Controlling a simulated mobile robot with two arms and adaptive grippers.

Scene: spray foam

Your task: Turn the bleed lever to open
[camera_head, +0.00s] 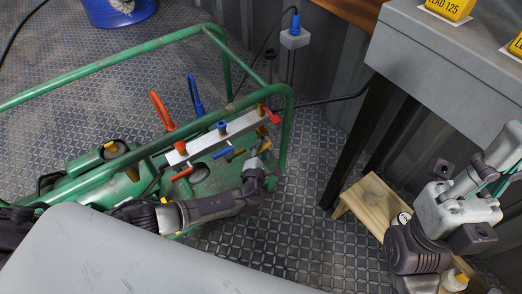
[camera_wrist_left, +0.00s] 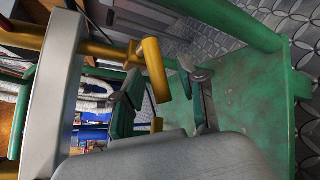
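The grey manifold bar (camera_head: 222,136) with red, blue and yellow fittings stands on the green machine in the head view. My left gripper (camera_head: 262,165) is at the right end of this bar, just below it. In the left wrist view a yellow lever handle (camera_wrist_left: 155,68) hangs beside the light grey bar (camera_wrist_left: 58,85). The two fingers of my left gripper (camera_wrist_left: 165,100) stand apart with the handle between them in the picture. I see no clear contact. The handle's lower end is partly hidden. My right arm is at the right of the head view, but its fingertips cannot be made out.
Green tube rails (camera_head: 150,50) frame the machine closely around my left gripper. A grey table (camera_head: 440,65) with yellow tags stands at the upper right. A wooden stool (camera_head: 372,205) is below it. A blue bucket (camera_head: 120,12) stands at the top left. Patterned metal floor lies between.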

